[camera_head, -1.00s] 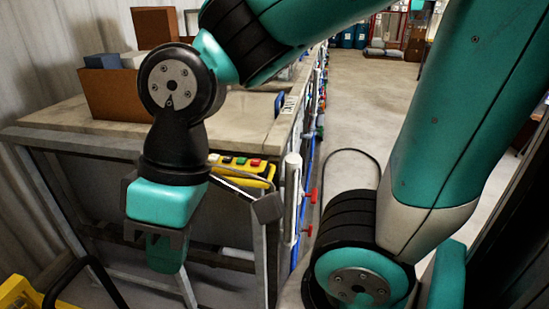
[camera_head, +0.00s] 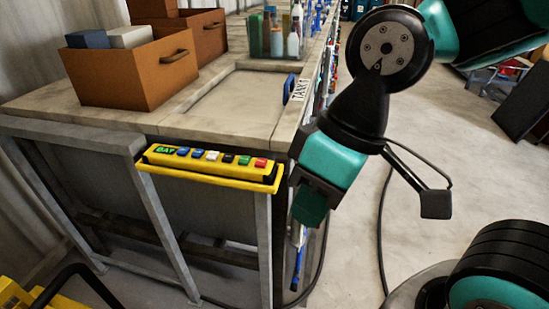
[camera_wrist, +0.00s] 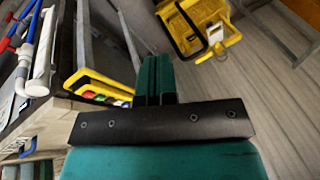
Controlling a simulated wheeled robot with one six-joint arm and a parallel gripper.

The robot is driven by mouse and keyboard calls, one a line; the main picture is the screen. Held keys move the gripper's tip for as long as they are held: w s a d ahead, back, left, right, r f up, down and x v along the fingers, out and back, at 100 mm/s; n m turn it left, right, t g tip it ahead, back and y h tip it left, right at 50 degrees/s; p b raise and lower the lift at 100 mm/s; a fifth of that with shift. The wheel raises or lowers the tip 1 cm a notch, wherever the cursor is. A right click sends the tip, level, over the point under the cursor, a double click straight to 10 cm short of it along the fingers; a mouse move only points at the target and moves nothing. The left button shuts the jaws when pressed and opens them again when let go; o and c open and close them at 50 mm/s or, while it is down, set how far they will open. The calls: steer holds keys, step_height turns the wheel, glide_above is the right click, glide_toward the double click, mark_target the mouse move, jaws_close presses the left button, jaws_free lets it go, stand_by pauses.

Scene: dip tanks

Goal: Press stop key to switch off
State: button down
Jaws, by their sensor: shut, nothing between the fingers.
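A yellow key box (camera_head: 212,167) is mounted on the front edge of the bench. It carries a green display and a row of keys: two blue, one white, one black, one green and, at the right end, a red key (camera_head: 261,162). I cannot read labels on the keys. My gripper (camera_head: 309,208) is shut and empty, just right of the box's right end and a little lower, pointing down. In the wrist view the shut fingers (camera_wrist: 154,80) show to the right of the yellow box (camera_wrist: 95,84), apart from it.
The bench top (camera_head: 110,118) bears two brown crates (camera_head: 140,70) and several bottles (camera_head: 278,38). A tank lid with a blue handle (camera_head: 289,88) lies flush at its right. Bench legs stand below the box. A yellow object (camera_wrist: 200,28) is on the floor.

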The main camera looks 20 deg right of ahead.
steer(key=m+t+y+p, duration=0.1)
steer(key=m+t+p, duration=0.85)
steer(key=m, duration=1.75)
glide_above(261, 163)
steer(key=p, duration=0.2)
step_height(261, 163, down, 4)
steer(key=g, duration=0.2)
steer(key=shift+w, duration=0.15)
step_height(261, 163, down, 9)
steer(key=b, duration=0.7)
steer(key=shift+r, duration=0.15)
steer(key=shift+f, duration=0.4)
